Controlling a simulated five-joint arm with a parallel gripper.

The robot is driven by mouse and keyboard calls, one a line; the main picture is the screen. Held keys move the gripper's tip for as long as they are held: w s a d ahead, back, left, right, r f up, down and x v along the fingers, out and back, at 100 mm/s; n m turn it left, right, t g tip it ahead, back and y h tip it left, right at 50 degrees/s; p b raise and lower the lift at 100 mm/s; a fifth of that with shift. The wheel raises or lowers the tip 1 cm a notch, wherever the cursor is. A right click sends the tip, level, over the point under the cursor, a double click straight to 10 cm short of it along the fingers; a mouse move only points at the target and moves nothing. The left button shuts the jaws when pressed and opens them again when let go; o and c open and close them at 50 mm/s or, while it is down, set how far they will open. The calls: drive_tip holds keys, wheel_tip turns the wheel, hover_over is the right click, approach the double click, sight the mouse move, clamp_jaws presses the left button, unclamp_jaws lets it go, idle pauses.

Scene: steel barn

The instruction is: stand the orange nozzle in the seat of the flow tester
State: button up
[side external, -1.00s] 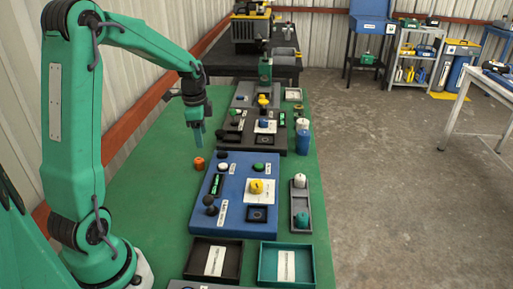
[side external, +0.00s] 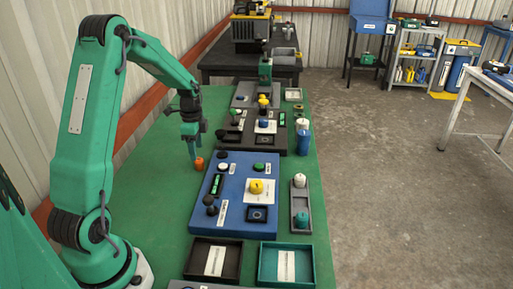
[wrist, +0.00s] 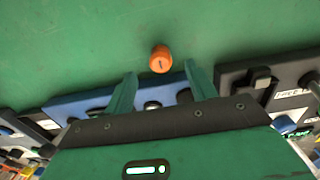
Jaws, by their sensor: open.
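The orange nozzle (side external: 199,164) stands on the green bench just left of the blue panel (side external: 232,166). In the wrist view the nozzle (wrist: 160,60) lies just beyond my fingertips, about midway between them. My gripper (side external: 192,155) points down, close above and beside the nozzle, with its fingers (wrist: 160,70) apart and nothing between them. The blue panel has a dark square seat (side external: 257,214) at its front right, and the dark panel behind it has a similar square (side external: 264,140). The labels are too small to tell which is the flow tester.
Knobs and a yellow part (side external: 257,187) stand up from the blue panel. A grey holder (side external: 301,205) with white and teal parts lies to its right. A brown tray (side external: 192,262) and a teal tray (side external: 309,272) sit in front. The bench left of the nozzle is clear.

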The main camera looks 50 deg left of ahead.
sight(199, 159)
drive_tip(key=shift+w+d+f, duration=0.1)
drive_tip(key=shift+d+f, duration=0.05)
drive_tip(key=shift+f, duration=2.45)
drive_tip(key=c, duration=1.1)
drive_tip(key=shift+r, duration=0.15)
drive_tip(key=shift+r, duration=0.55)
drive_tip(key=r, duration=0.3)
drive_tip(key=shift+d+r, duration=0.1)
drive_tip(key=shift+d, duration=0.25)
drive_tip(key=d+r, duration=0.2)
drive_tip(key=d, duration=0.1)
drive_tip(key=d+r, duration=0.2)
drive_tip(key=d, duration=0.2)
drive_tip(key=d+r, duration=0.2)
drive_tip(key=d, duration=0.2)
drive_tip(key=shift+w+r, duration=0.2)
drive_tip(key=shift+w, duration=0.05)
